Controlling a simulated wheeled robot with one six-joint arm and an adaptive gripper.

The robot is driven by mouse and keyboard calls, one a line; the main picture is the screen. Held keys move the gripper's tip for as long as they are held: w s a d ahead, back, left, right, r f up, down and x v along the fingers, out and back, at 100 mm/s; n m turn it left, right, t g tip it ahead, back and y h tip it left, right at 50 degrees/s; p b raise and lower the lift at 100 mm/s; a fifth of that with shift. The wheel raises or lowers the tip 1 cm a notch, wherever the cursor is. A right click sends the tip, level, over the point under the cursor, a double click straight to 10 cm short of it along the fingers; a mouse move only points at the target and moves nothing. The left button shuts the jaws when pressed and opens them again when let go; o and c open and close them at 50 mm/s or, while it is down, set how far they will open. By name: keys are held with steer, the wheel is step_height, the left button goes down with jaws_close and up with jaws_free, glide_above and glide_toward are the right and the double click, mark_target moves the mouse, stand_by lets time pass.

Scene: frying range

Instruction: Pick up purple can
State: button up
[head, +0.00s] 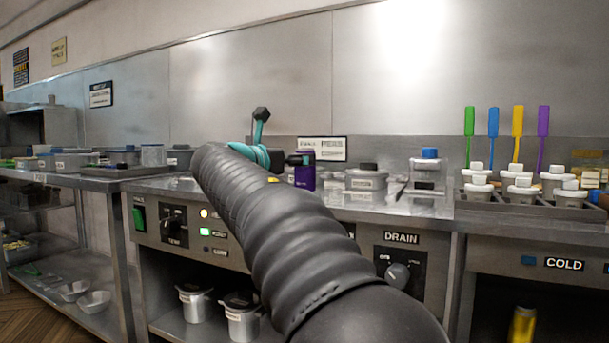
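The purple can (305,178) stands upright on the steel counter, just right of the end of my arm. Its left part is partly covered by my arm's dark end parts. My gripper (299,159) is mostly hidden behind my own thick black arm; only small dark parts show against the can's upper part. I cannot tell whether its fingers touch the can, or whether they are open or shut.
A grey lidded container (366,180) and a clear blue-capped container (429,168) stand right of the can. Farther right, a dark rack (500,204) holds several white pots and coloured utensils. A steel wall (420,90) rises behind; a shelf unit (62,182) stands left.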

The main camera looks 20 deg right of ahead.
steer(key=x, duration=0.5)
steer(key=shift+d+r, duration=0.1)
steer(key=shift+r, duration=0.05)
steer(key=c, duration=1.5)
